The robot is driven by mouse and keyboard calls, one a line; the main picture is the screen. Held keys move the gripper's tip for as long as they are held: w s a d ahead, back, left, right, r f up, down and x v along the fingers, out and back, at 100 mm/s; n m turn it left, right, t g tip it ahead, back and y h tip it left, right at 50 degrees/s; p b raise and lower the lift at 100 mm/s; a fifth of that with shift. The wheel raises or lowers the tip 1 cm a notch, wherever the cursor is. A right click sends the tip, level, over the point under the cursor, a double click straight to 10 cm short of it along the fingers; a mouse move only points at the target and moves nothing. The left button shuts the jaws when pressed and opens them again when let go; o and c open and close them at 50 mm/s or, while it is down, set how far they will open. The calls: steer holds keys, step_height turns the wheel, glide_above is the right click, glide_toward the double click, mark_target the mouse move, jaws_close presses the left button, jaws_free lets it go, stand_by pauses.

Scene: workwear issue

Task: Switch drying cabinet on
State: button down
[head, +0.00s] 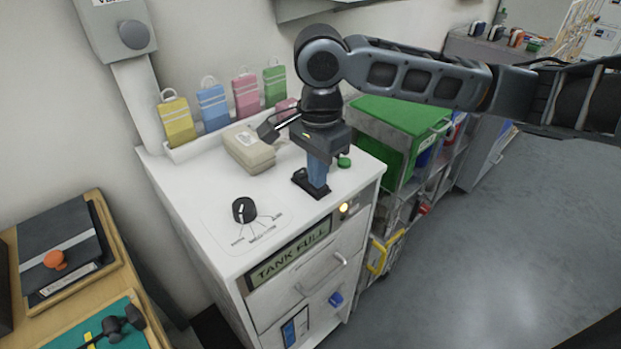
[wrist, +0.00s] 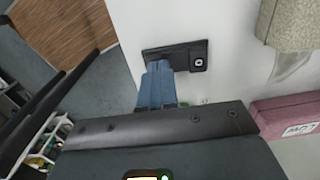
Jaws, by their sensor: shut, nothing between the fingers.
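The white cabinet (head: 190,185) has a black switch plate (head: 300,181) on its top near the right edge. In the wrist view the switch plate (wrist: 183,50) shows a small white mark at its right end. My gripper (head: 318,188) points down with its blue fingers shut and empty, right at the plate. In the wrist view my gripper's fingertips (wrist: 158,68) cover the plate's left part; I cannot tell whether they touch it. The switch's position is hidden. A lamp (head: 343,208) on the cabinet front glows yellow beside a "TANK FULL" panel (head: 290,252).
A black dial (head: 244,210), a beige box (head: 250,148) and a green button (head: 344,161) are on the cabinet top. Colored tags (head: 212,106) stand along the back. A green crate (head: 400,120) is on the right. A wooden table (head: 100,215) stands at left.

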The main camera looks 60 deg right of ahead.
steer(key=shift+r, duration=0.1)
step_height(320, 180, up, 7)
steer(key=p, duration=0.7)
stand_by(0.7)
